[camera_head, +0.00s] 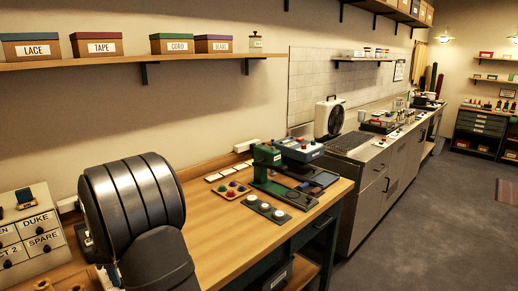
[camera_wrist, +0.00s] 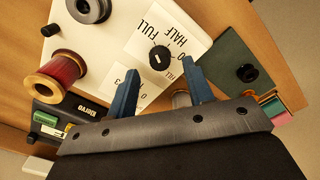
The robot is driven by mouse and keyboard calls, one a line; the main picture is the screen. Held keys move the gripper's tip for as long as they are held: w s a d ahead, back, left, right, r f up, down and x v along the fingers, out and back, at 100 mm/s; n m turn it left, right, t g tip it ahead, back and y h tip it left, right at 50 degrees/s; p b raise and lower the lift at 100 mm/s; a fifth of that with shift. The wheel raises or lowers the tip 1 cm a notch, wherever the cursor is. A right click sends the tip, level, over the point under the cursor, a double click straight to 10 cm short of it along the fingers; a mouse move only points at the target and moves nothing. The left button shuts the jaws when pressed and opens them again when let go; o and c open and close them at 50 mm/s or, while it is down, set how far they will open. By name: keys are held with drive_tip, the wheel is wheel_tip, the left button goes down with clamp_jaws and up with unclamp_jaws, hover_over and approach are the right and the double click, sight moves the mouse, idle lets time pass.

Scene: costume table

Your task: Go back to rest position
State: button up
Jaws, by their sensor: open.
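My gripper (camera_wrist: 161,69) shows in the wrist view with its two blue fingers spread apart and nothing between the tips. Behind the fingers lies a white board (camera_wrist: 110,54) with printed cards reading "FULL" and "HALF" and a black knob (camera_wrist: 159,58). I cannot tell how far the fingers are above it. In the head view my dark arm fills the lower left foreground, and the gripper itself is hidden.
A dark red spool (camera_wrist: 58,77) and a dark green plate with a knob (camera_wrist: 230,68) lie near the gripper.

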drive_tip(key=shift+f, duration=1.35)
wheel_tip(320, 180, up, 18)
wheel_tip(320, 180, down, 18)
drive_tip(key=shift+r, duration=0.25)
drive_tip(key=shift+f, duration=0.3)
drive_tip(key=m, duration=0.8)
drive_tip(key=shift+r+m, duration=0.1)
drive_tip(key=shift+m, duration=0.3)
drive_tip(key=m, duration=0.4)
drive_tip(key=shift+m, duration=2.2)
